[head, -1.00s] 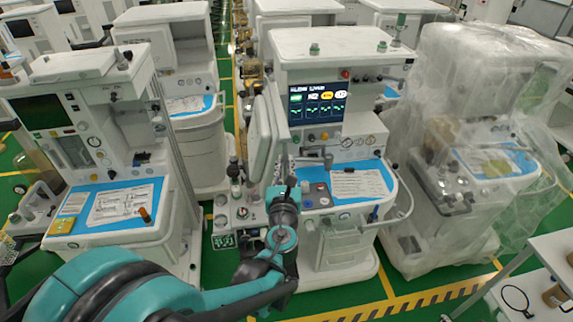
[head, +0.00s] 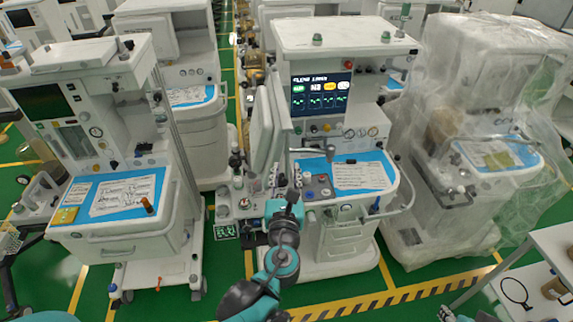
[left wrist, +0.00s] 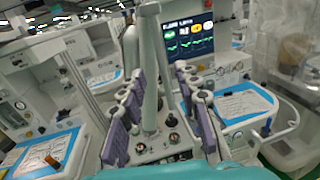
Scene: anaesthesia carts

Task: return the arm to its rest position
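My left arm, teal and dark grey, comes up from the bottom of the head view. Its gripper (head: 293,192) is in front of the middle anaesthesia cart (head: 335,232), over the left side of its blue-covered work surface. In the left wrist view the gripper's purple-padded fingers (left wrist: 162,92) are spread apart. I see nothing held between them; a grey post and the cart's knobs show beyond. Whether the fingers touch the cart I cannot tell. My right gripper is in neither view.
Another cart (head: 120,245) stands at the left, and a plastic-wrapped cart (head: 470,130) at the right. More carts stand behind. A white table (head: 555,245) is at the lower right.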

